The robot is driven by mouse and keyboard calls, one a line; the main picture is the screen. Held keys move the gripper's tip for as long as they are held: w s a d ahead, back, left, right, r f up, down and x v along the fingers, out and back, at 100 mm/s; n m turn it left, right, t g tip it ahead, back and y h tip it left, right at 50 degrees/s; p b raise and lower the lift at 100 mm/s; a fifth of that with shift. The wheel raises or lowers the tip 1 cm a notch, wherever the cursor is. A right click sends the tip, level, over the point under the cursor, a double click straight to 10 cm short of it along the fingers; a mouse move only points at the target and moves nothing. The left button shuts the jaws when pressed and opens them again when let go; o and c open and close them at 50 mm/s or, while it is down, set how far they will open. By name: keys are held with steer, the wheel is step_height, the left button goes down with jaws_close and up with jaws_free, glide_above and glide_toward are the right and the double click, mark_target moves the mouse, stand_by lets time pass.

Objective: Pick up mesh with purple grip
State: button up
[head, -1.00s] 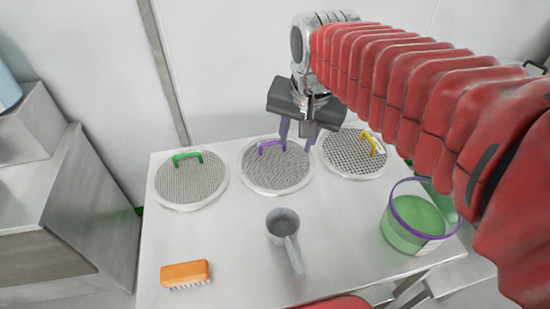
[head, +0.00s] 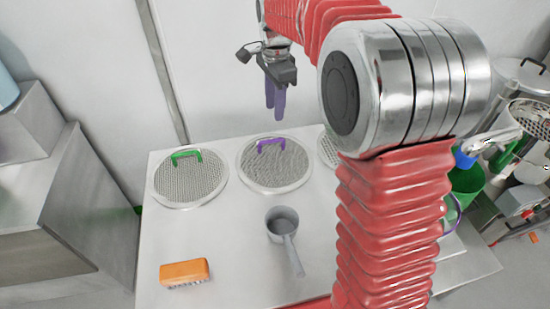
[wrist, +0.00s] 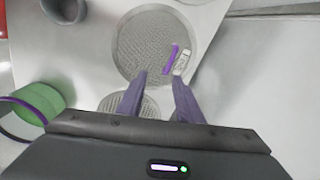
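The mesh with the purple grip (head: 275,175) is a round, rimmed disc lying flat on the steel table, between the green-grip mesh and a partly hidden one. Its purple grip (head: 271,144) stands up near the far edge. In the wrist view the mesh (wrist: 145,45) lies beyond my fingertips, with the purple grip (wrist: 171,58) and a whitish label beside it. My gripper (head: 275,112) hangs above and behind the mesh, pointing down, apart from the grip. The wrist view shows its purple fingers (wrist: 160,78) spread with nothing between them.
The green-grip mesh (head: 190,180) lies at left. A grey scoop (head: 283,225) and an orange brush (head: 185,271) lie nearer the front. My arm hides much of the right side, including most of the third mesh (head: 329,150). A wall stands behind the table.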

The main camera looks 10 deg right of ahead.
mark_target(271, 141)
steer(key=w+f+m, duration=0.2)
steer(key=w+f, duration=0.2)
steer(key=shift+w+m+g, duration=0.2)
steer(key=shift+m+g, duration=0.1)
steer(key=shift+g, duration=0.1)
steer(key=shift+f, duration=0.1)
steer(key=shift+f, duration=4.25)
steer(key=shift+f, duration=2.65)
steer(key=shift+c, duration=0.2)
jaws_close()
